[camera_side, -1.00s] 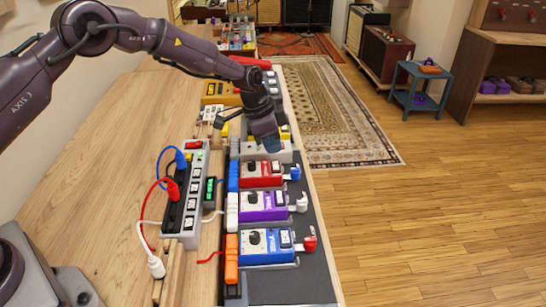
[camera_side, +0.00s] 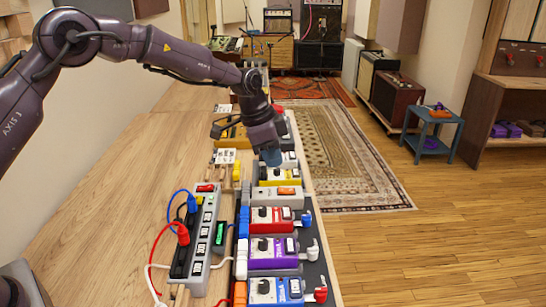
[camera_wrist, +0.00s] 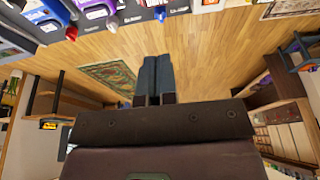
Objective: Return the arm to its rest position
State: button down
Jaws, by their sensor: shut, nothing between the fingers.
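My gripper (camera_side: 271,157) is at the end of my purple arm, which reaches in from the left in the side view. Its blue fingertips point down over the far part of the pedal row, near a yellow pedal (camera_side: 280,176). From this angle I cannot tell whether they touch anything. In the wrist view the two blue fingers (camera_wrist: 153,78) lie together, shut and empty, with wooden floor behind them. A red pedal (camera_side: 272,218), a purple pedal (camera_side: 273,251) and a blue pedal (camera_side: 275,290) stand nearer on the dark board.
A power strip (camera_side: 205,250) with red and blue plugs lies left of the pedals. The wooden bench (camera_side: 130,160) is clear at left. A patterned rug (camera_side: 345,165), a small blue table (camera_side: 432,130) and brown amps (camera_side: 395,100) are on the right.

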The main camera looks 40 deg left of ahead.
jog(key=s+a+r+n+t, duration=0.1)
jog(key=s+r+n, duration=0.2)
jog(key=s, duration=0.8)
jog(key=s+a+r+n+t+y, duration=0.1)
jog(key=s+r+n, duration=0.2)
jog(key=s+r, duration=0.4)
jog(key=s+a+r+n+t+y, duration=0.1)
jog(key=s+r, duration=0.4)
jog(key=s, duration=1.2)
jog(key=shift+a+n, duration=0.55)
jog(key=shift+n, duration=0.45)
